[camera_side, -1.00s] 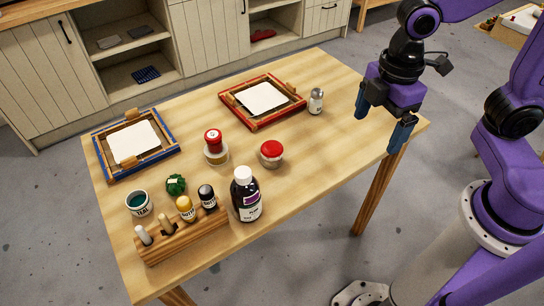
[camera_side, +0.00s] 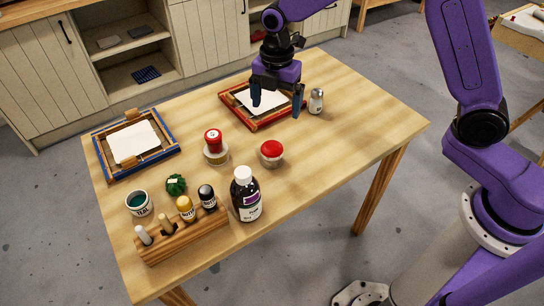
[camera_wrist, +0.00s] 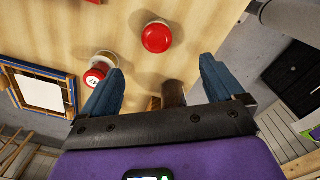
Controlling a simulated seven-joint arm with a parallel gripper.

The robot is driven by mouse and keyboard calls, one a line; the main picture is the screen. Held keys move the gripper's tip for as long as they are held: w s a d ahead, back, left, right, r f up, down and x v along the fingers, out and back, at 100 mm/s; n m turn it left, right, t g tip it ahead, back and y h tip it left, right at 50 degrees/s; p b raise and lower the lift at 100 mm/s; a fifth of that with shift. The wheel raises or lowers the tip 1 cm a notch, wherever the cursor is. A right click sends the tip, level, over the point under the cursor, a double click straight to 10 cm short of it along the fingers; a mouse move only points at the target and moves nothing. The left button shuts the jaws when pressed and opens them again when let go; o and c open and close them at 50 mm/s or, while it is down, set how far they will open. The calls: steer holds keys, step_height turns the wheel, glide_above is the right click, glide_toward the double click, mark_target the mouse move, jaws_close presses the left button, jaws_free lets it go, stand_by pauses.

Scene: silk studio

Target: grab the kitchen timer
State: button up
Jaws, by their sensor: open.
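I cannot tell for sure which thing is the kitchen timer. A squat round thing with a red top (camera_side: 271,152) stands mid-table and shows in the wrist view (camera_wrist: 157,37). A red piece with a pale label (camera_side: 213,138) stands on a pale round base; it shows in the wrist view (camera_wrist: 97,74). My gripper (camera_side: 276,108) is open and empty, above the red-framed screen in the side view. Its blue fingers (camera_wrist: 162,68) are wide apart in the wrist view.
The red frame (camera_side: 290,115) and the blue frame (camera_side: 165,152) lie at the back. A silver shaker (camera_side: 316,101) stands beside my gripper. A dark bottle (camera_side: 246,199), wooden rack (camera_side: 178,245) and teal pot (camera_side: 139,205) fill the front left. The table's right side is clear.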

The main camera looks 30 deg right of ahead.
mark_target(272, 145)
step_height(272, 145, down, 12)
steer(key=shift+r, duration=0.15)
steer(key=shift+w+a+f, duration=0.1)
steer(key=shift+a+f, duration=0.05)
steer(key=shift+f, duration=1.2)
steer(key=shift+w+a+f, duration=0.1)
steer(key=shift+a+f, duration=0.05)
steer(key=shift+f, duration=1.2)
steer(key=c, duration=1.2)
steer(key=shift+r, duration=0.2)
